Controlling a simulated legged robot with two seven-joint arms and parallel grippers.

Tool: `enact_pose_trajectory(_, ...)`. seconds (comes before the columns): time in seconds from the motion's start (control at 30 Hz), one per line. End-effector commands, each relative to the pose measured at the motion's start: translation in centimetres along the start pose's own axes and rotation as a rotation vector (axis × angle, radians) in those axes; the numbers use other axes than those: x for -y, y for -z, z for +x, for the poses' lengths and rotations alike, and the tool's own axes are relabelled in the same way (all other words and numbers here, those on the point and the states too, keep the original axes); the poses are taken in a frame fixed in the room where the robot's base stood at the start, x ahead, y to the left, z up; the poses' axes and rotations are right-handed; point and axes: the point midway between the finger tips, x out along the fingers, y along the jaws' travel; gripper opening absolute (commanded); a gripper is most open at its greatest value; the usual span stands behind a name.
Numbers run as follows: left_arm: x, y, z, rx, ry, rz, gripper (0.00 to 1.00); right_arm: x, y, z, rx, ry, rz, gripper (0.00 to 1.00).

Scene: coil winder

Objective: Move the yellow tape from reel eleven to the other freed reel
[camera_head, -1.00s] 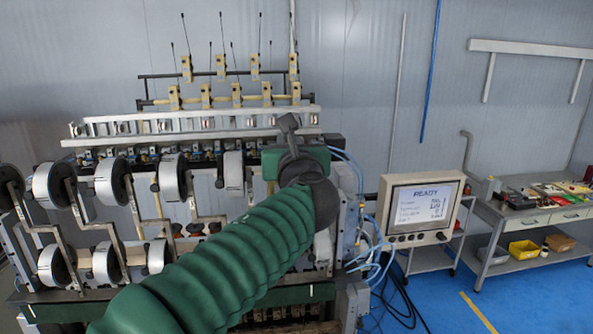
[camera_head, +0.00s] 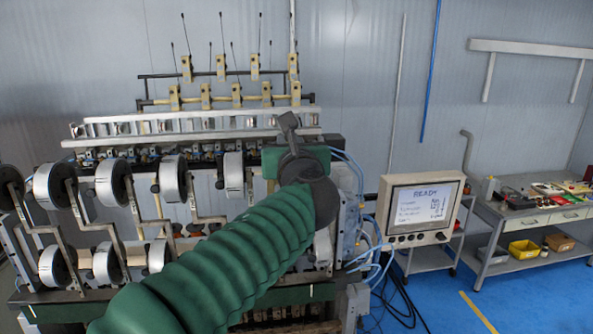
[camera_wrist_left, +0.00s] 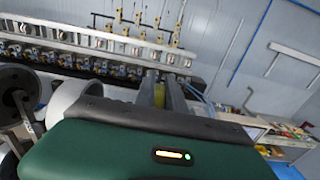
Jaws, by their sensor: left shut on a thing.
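My left arm, in a green sleeve, reaches over the right end of the coil winder (camera_head: 100,125). My left gripper (camera_head: 288,122) is at the machine's right end, close to its row of guides. In the left wrist view the gripper's fingers (camera_wrist_left: 161,84) are shut on the yellow tape (camera_wrist_left: 159,96), a small yellow piece between them. White reels stand in an upper row (camera_head: 172,178) and a lower row (camera_head: 106,262). I cannot read reel numbers, so I cannot tell which is reel eleven. My arm hides the reels at the lower right.
A control screen (camera_head: 425,204) reading READY stands right of the machine, with blue hoses (camera_head: 372,262) between. A workbench (camera_head: 530,215) with tools and a yellow bin (camera_head: 523,249) is at the far right. Blue floor (camera_head: 510,295) there is clear.

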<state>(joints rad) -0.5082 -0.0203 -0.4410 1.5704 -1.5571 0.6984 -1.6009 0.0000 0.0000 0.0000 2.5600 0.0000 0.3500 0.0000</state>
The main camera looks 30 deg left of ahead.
Motion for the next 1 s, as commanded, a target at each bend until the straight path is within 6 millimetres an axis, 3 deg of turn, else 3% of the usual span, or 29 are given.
enact_pose_trajectory(0.27, -0.2, 0.0, 0.0, 0.001, -0.001, 0.0, 0.0, 0.0, 0.0, 0.1, 0.0, 0.0, 0.0, 0.36)
enact_pose_trajectory(1.0, -3.8, 0.1, 0.0, 0.0, -0.002, -0.001, 0.0, 0.0, -0.2, 0.9, 0.0, 0.0, 0.0, 0.36)
